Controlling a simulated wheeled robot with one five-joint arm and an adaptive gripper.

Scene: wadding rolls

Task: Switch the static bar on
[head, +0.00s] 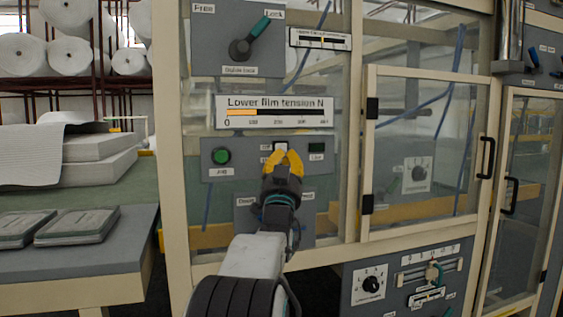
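My gripper (283,155) is in front of a grey control panel (243,150) in the middle of the head view. Its yellow fingers are drawn together, with no clear gap between their tips. A small pale switch (280,146) shows just above the fingertips; the gripper hides its lower part. Small labels beside it are too small to read, and I cannot tell which switch is the static bar's or how it is set. I cannot tell whether the fingertips touch the panel.
A green button (221,156) is left of my gripper, and a dark green indicator (316,147) is right. Above are a tension display (274,112) and a lock lever (249,38). A grey table (100,245) stands left. A framed door with a handle (486,158) is right.

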